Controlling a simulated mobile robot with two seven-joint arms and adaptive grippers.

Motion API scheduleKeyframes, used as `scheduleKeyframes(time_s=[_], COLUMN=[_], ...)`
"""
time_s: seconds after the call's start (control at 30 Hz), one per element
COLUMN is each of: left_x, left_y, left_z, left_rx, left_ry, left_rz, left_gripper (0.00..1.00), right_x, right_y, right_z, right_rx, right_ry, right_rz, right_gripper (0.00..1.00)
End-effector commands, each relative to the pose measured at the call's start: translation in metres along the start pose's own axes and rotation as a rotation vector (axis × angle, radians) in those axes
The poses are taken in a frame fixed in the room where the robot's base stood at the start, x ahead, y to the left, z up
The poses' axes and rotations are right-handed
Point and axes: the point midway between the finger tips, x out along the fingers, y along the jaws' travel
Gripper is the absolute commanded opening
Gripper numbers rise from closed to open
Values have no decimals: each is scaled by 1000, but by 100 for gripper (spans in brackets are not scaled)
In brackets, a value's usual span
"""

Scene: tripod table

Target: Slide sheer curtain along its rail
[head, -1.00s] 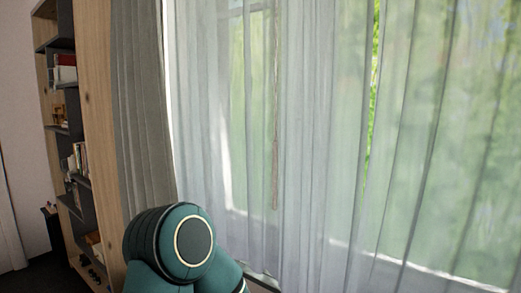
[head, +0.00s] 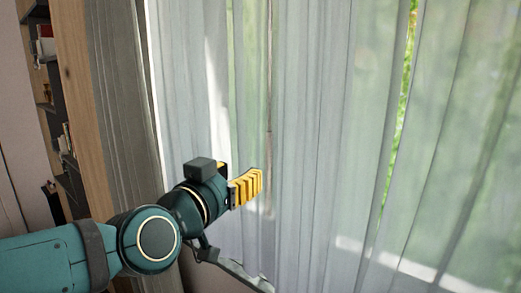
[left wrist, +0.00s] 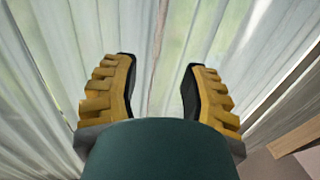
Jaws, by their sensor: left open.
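The sheer curtain (head: 308,120) hangs in pale, see-through folds across the window and fills most of the head view. A narrow gap near its right part shows bright green leaves outside. My left gripper (head: 248,187) has yellow ribbed fingers and is in front of the curtain's left part. In the left wrist view the two fingers (left wrist: 150,95) are wide apart, with curtain folds (left wrist: 40,85) ahead and to both sides. Nothing is clearly held between them; I cannot tell whether they touch the cloth. The rail is not in view. My right gripper is not in view.
A thicker grey curtain (head: 125,100) hangs at the left beside a wooden bookshelf (head: 75,90) with books. A wooden edge (left wrist: 295,137) shows at the lower right of the left wrist view.

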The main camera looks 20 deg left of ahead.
Motion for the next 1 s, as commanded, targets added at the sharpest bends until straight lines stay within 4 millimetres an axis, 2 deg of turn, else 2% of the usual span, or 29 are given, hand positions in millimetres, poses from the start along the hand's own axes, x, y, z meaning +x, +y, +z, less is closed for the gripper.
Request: scheduleKeyframes(time_s=[0.17,0.8,1.0], left_x=[13,119,134], left_y=[0,0,0], left_z=[-1,-1,0], left_rx=[1,0,-1], left_ry=[1,1,1], left_rz=[1,1,1], left_gripper=[44,44,44], right_x=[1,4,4], right_y=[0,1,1], right_z=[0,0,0], right_rx=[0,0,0], right_ry=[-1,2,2], right_rz=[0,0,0], right_gripper=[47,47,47])
